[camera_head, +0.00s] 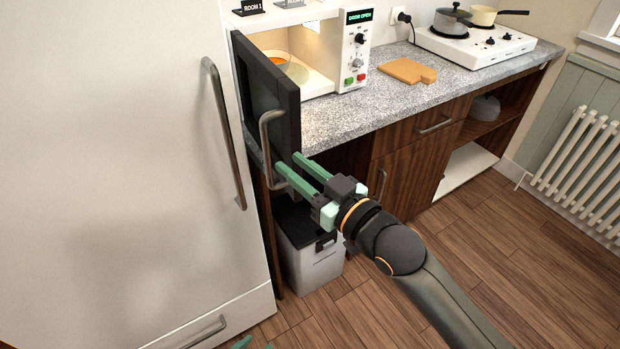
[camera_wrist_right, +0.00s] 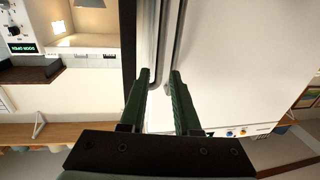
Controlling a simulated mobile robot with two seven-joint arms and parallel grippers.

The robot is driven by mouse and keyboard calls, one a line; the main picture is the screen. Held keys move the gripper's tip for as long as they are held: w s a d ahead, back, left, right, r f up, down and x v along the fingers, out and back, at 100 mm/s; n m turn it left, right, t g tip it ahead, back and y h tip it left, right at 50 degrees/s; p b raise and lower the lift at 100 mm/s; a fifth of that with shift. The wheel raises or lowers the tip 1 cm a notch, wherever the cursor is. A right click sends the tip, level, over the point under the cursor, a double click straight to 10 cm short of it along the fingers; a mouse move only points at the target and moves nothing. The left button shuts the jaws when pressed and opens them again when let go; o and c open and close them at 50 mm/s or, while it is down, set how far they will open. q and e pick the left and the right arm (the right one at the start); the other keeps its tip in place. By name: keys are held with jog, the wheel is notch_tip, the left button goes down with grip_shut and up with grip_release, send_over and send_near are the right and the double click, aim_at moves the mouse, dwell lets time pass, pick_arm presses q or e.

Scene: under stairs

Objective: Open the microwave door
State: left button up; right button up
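The microwave (camera_head: 352,50) stands on the counter and its display reads DOOR OPEN. Its dark door (camera_head: 284,100) stands wide open, swung out beside the fridge. A bowl with orange content (camera_head: 280,60) sits inside. The curved grey door handle (camera_head: 267,140) is on the door. My right gripper (camera_head: 289,166) is at the handle's lower end. Its green fingers are apart in the right wrist view (camera_wrist_right: 159,73), with a grey bar near the tips; I cannot tell whether they touch the handle. Green tips of my left gripper (camera_head: 254,344) show apart at the bottom edge.
A large white fridge (camera_head: 110,150) with a long handle fills the left, close to the door. A lidded bin (camera_head: 313,262) stands below the counter. A cutting board (camera_head: 406,71) and a hob (camera_head: 475,42) with pots are to the right. Floor at right is clear.

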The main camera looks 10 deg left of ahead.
jog(key=shift+v, duration=1.8)
jog(key=d+f+m+t+h, duration=0.2)
jog(key=d+f+m+h, duration=0.4)
jog(key=f, duration=0.7)
jog(key=s+d+f+m+g+h, duration=0.1)
jog(key=s+d+f+h, duration=0.2)
jog(key=s+d+f, duration=0.5)
jog(key=s+d+f+m+g+h, duration=0.1)
jog(key=s+d+f+g+h, duration=0.1)
jog(key=s+d+f, duration=0.7)
notch_tip(320, 180, down, 5)
jog(key=shift+s+d+f+g+h, duration=0.2)
jog(key=shift+s+d+g+h, duration=0.15)
jog(key=shift+d, duration=0.55)
